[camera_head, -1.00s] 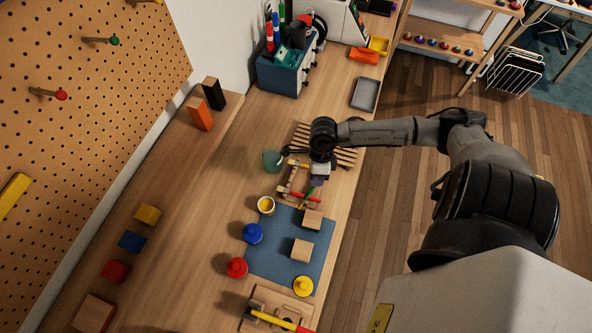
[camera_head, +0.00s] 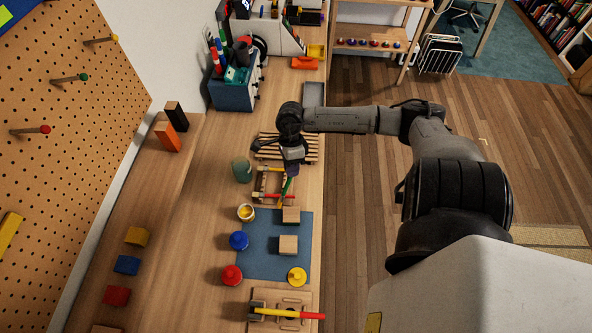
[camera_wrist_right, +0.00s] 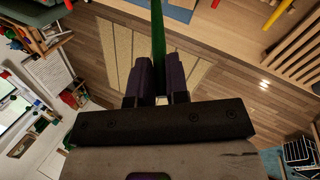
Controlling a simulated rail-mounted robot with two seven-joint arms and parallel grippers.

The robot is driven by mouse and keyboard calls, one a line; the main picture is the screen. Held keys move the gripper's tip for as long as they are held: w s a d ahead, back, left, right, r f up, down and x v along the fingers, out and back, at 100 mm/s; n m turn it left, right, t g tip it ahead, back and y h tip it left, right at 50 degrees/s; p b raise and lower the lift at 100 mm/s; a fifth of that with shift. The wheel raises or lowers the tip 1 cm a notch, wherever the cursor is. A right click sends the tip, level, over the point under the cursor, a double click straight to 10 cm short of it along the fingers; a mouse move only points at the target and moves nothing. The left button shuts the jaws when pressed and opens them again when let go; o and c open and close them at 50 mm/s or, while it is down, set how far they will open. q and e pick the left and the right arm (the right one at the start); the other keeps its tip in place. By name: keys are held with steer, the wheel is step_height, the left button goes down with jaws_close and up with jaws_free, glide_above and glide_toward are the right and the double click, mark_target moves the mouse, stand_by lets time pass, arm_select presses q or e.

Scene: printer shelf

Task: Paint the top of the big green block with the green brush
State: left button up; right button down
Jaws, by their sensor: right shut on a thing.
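My right gripper (camera_head: 291,170) is shut on the green brush (camera_head: 286,187), above the small wooden brush rack (camera_head: 272,186). In the right wrist view the green handle (camera_wrist_right: 158,40) stands between the two dark fingers (camera_wrist_right: 158,82). The brush's lower end shows only small in the head view, and I cannot tell whether it touches the rack. No block that is clearly green shows. Two plain wooden blocks sit on the blue mat (camera_head: 262,262): one at its upper edge (camera_head: 291,215), one lower (camera_head: 288,245). My left gripper is out of view.
A slatted rack (camera_head: 270,150) lies behind.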

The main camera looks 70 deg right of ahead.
mark_target(287, 187)
steer(key=shift+w+d, duration=0.1)
steer(key=shift+d, duration=0.25)
steer(key=shift+f, duration=0.1)
steer(key=shift+a+f+b, duration=0.1)
steer(key=shift+f+b, duration=0.5)
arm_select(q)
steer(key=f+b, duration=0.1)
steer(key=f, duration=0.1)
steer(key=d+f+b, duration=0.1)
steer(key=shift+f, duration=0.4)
arm_select(e)
step_height(287, 187, down, 4)
steer(key=shift+r, duration=0.25)
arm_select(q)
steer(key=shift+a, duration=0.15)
